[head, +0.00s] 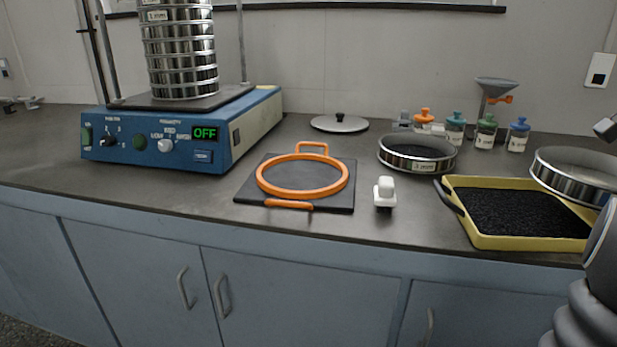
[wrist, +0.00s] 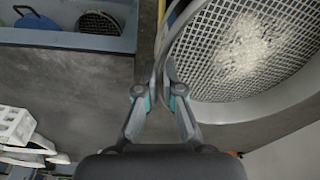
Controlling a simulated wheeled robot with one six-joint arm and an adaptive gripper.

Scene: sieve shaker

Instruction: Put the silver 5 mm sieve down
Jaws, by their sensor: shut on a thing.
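A silver sieve (head: 568,186) is at the right edge of the head view, beside and partly over the yellow tray. Its label is not readable here. In the wrist view the sieve (wrist: 235,112) fills the upper right, and a patch of pale grains lies on its wire mesh. My gripper (wrist: 160,88) is shut on the sieve's rim. In the head view my gripper is mostly cut off by the right edge. Whether the sieve touches the counter cannot be told.
A yellow tray (head: 483,240) of black grains stands left of the sieve. Another sieve (head: 417,167), a white-handled brush (head: 385,191), an orange ring (head: 262,182) on a dark plate (head: 343,200) and lidded jars (head: 486,133) stand nearby. The shaker (head: 215,150) reads OFF and carries stacked sieves (head: 180,50).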

